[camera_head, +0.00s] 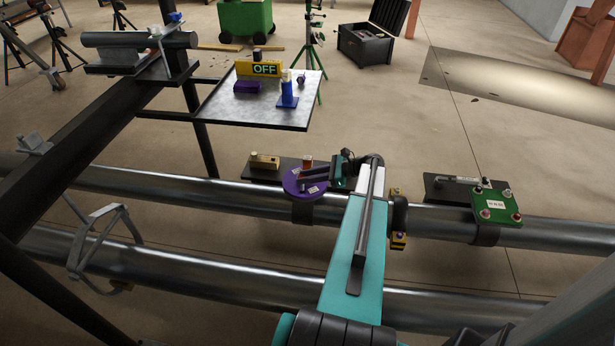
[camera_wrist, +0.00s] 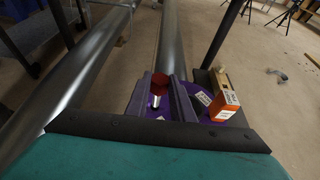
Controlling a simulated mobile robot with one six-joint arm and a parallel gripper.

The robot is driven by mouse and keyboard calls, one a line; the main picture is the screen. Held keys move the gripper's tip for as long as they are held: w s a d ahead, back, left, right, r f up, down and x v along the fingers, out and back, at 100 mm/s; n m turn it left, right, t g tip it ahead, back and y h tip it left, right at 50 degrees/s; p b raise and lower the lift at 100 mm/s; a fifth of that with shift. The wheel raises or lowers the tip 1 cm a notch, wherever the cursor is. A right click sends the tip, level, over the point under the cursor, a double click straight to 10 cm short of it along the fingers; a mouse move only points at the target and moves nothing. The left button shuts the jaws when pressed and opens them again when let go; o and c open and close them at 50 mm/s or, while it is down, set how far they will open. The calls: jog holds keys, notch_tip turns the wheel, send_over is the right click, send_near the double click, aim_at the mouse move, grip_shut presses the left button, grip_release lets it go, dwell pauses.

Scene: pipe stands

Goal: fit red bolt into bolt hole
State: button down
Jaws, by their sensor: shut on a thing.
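My gripper (camera_head: 318,175) is over the round purple plate (camera_head: 292,184) on the upper pipe. In the wrist view its two dark fingers (camera_wrist: 164,88) are shut on the red bolt (camera_wrist: 159,79), whose red head and short silver shank show between them. The purple plate (camera_wrist: 137,106) lies below and around the fingers in that view. I cannot tell whether the bolt touches the plate. In the head view the bolt is not clearly visible. The bolt hole cannot be made out in either view.
A wooden block (camera_head: 264,161) stands on a black shelf behind. A green plate with bolts (camera_head: 497,205) is on the pipe at right. A metal tray (camera_head: 225,105) stands behind.

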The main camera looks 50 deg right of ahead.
aim_at(311, 192)
jog(key=shift+f+b, duration=0.45)
jog(key=shift+f, duration=2.45)
dwell(1.4)
jog(key=c, duration=1.5)
grip_release()
jog(key=shift+o, duration=0.2)
jog(key=shift+d+r, duration=0.1)
jog(key=shift+s+d+r+p, duration=0.3)
jog(key=shift+s+d+p, duration=0.1)
jog(key=shift+s, duration=0.05)
jog(key=p+v, duration=0.1)
jog(key=v, duration=0.2)
jog(key=shift+s, duration=0.35)
jog(key=v, duration=1.3)
jog(key=shift+s+d+r, duration=0.15)
jog(key=shift+s+r, duration=0.05)
jog(key=shift+s, duration=0.15)
